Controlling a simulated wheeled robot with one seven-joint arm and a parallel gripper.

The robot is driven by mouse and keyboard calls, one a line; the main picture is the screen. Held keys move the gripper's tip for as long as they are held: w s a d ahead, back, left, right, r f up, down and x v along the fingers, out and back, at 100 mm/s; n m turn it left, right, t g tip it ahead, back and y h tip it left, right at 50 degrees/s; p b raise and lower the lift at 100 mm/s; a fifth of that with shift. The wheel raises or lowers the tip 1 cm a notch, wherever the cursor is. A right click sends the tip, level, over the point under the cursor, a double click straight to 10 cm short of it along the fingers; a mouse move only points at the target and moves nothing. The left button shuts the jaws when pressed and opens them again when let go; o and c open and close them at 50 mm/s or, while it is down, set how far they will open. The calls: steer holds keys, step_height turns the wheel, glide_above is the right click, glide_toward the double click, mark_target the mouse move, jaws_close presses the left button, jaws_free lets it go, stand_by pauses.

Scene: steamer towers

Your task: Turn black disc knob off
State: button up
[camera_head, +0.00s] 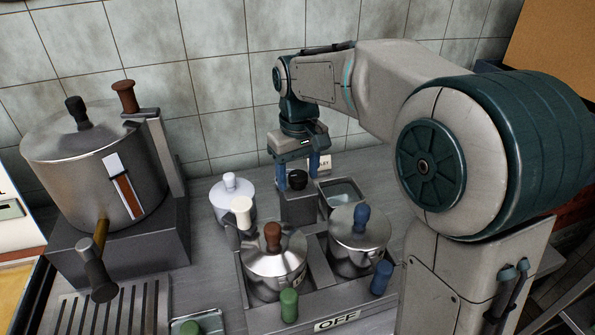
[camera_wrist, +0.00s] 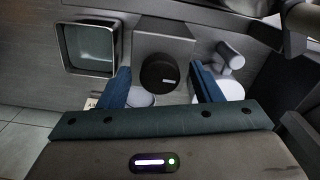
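The black disc knob (camera_head: 298,179) sits on top of a grey block (camera_head: 298,208) behind the steamer pots. In the wrist view the knob (camera_wrist: 158,74) is a dark round disc with a small light mark at its lower right edge. My gripper (camera_head: 298,173) points down over it, with its two blue fingers apart on either side. In the wrist view my open fingers (camera_wrist: 162,76) flank the knob with gaps on both sides, and I see no contact. How far the fingertips reach below the knob's top I cannot tell.
A square basin (camera_head: 341,191) is beside the block. A large steel pot (camera_head: 85,165) stands at left. The tiled wall (camera_head: 225,90) is behind.

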mark_target(297, 176)
step_height(297, 176, up, 14)
steer(key=p, duration=0.1)
stand_by(0.4)
steer(key=shift+s+a+f, duration=0.1)
steer(key=shift+s+f, duration=0.05)
stand_by(0.3)
